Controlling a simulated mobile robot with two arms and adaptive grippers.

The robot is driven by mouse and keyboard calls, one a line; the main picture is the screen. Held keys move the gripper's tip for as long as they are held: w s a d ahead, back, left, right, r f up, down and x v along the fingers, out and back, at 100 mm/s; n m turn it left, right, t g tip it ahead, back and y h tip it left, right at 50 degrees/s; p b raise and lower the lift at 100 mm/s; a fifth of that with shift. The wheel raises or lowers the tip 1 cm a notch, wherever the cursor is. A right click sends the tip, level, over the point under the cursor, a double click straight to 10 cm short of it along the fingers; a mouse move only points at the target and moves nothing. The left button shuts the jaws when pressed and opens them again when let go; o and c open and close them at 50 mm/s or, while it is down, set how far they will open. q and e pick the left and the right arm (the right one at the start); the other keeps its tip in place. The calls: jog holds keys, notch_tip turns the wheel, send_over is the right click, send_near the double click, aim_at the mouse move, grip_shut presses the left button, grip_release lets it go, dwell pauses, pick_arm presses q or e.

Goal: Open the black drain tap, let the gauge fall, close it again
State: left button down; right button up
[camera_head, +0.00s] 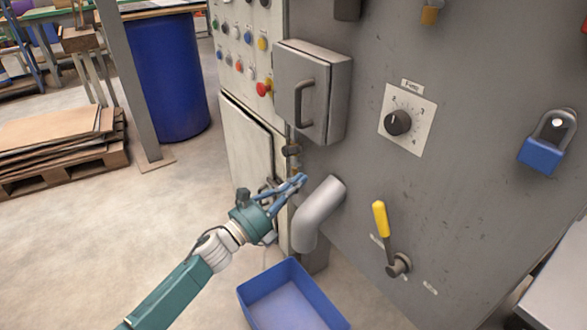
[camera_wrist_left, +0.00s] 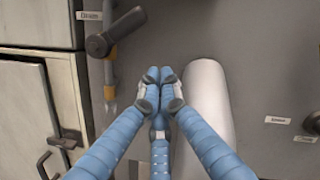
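The black drain tap (camera_head: 291,150) sits on a thin brass-coloured pipe at the machine's left edge, below the grey handled box. In the left wrist view the tap's black handle (camera_wrist_left: 112,36) points up to the right, with a small label beside it. My left gripper (camera_head: 302,179) is just below and right of the tap, apart from it. Its fingertips meet in the left wrist view (camera_wrist_left: 160,76), with nothing between them. I see no pressure gauge in these views. My right gripper is not in view.
A thick grey pipe (camera_head: 320,210) bends down close to my left gripper, above a blue bin (camera_head: 290,297). A yellow lever (camera_head: 381,219) and a black dial knob (camera_head: 398,122) are further right. A grey handled box (camera_head: 312,90) juts out above the tap.

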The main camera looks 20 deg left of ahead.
aim_at(292, 150)
pick_arm(q)
jog(key=shift+w+a+r, duration=0.25)
jog(key=shift+w+r, duration=0.05)
jog(key=shift+r, duration=0.25)
jog(key=shift+w+a+r, duration=0.3)
jog(key=shift+r, duration=0.3)
jog(key=shift+w+a+r, duration=0.25)
jog(key=shift+w+r, duration=0.05)
jog(key=shift+r, duration=0.25)
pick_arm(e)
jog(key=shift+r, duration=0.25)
pick_arm(q)
jog(key=shift+r+p, duration=0.1)
jog(key=shift+p, duration=0.35)
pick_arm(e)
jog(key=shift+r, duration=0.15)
